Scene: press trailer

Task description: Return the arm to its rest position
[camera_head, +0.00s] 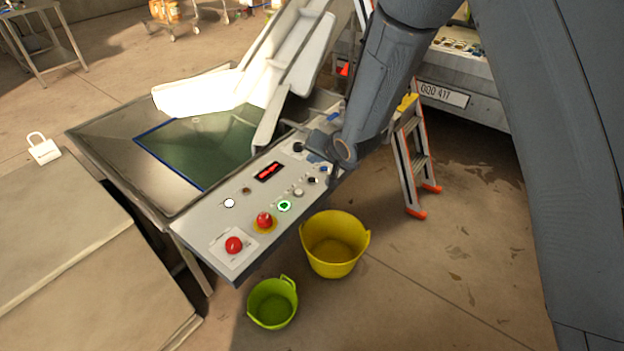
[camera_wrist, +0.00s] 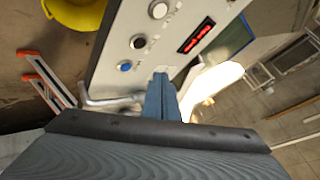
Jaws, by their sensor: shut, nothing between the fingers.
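My gripper (camera_wrist: 161,98) shows in the wrist view as two blue-grey fingers held together, with nothing between them. In the head view my gripper (camera_head: 316,146) is partly hidden by my own arm, over the far right end of the control panel (camera_head: 213,235). The panel carries a red display (camera_head: 268,171), a lit green button (camera_head: 284,206) and two red knobs, one (camera_head: 264,219) on a yellow base. In the wrist view the panel (camera_wrist: 118,68) lies just beyond the fingers, with black, white and blue buttons. I cannot tell whether the fingers touch it.
A yellow bucket (camera_head: 335,246) and a green bucket (camera_head: 272,303) stand on the floor before the panel. A stepladder (camera_head: 412,150) stands to the right. A white raised lid (camera_head: 290,60) rises behind the panel. A large box (camera_head: 70,260) is at left. Floor at lower right is clear.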

